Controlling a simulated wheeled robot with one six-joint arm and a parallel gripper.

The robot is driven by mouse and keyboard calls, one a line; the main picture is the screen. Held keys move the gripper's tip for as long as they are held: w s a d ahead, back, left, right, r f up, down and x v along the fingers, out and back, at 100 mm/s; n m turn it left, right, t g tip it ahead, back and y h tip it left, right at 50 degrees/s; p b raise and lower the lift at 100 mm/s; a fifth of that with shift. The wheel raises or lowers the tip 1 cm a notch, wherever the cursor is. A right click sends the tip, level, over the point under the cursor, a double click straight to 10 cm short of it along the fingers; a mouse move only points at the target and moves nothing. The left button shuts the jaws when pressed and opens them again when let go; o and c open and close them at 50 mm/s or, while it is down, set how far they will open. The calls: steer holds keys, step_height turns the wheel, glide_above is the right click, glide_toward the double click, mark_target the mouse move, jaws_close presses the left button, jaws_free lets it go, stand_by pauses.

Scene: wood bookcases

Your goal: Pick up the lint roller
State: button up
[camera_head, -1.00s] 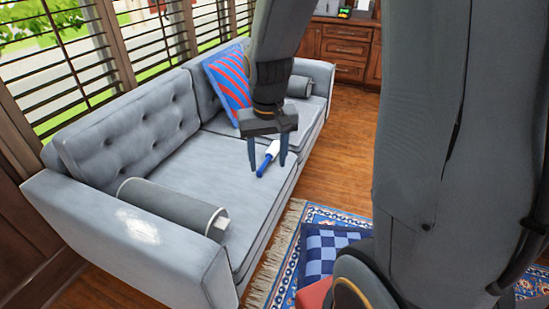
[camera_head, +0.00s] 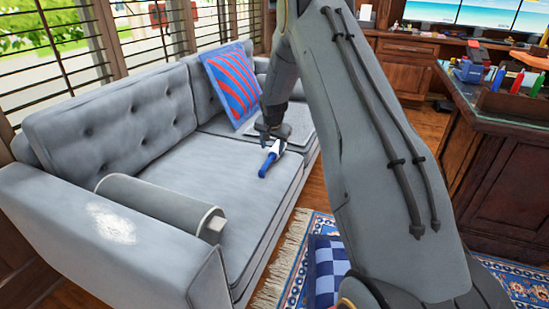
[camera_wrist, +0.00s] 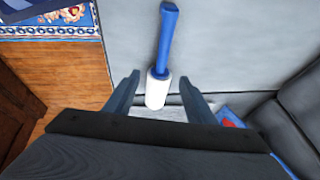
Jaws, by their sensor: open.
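The lint roller (camera_head: 265,165) has a blue handle and a white roller head, and lies on the grey sofa seat near its front edge. In the wrist view the lint roller (camera_wrist: 166,48) has its handle pointing up the picture and its white head between my two fingers. My gripper (camera_head: 270,142) is at the head end of the roller in the head view. In the wrist view my gripper (camera_wrist: 160,90) is open, with a gap on each side of the white head. Whether the fingers touch the seat cannot be told.
The grey sofa (camera_head: 180,175) has a bolster (camera_head: 160,205) at its near end and a red and blue striped pillow (camera_head: 232,85) against the back. A patterned rug (camera_head: 515,280) lies on the wood floor. A cluttered desk (camera_head: 500,130) stands at right.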

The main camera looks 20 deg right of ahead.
mark_target(272, 156)
steer(key=b+x, duration=0.1)
steer(key=x, duration=0.6)
steer(key=shift+w+b, duration=0.25)
steer(key=shift+b, duration=0.1)
steer(key=c, duration=0.8)
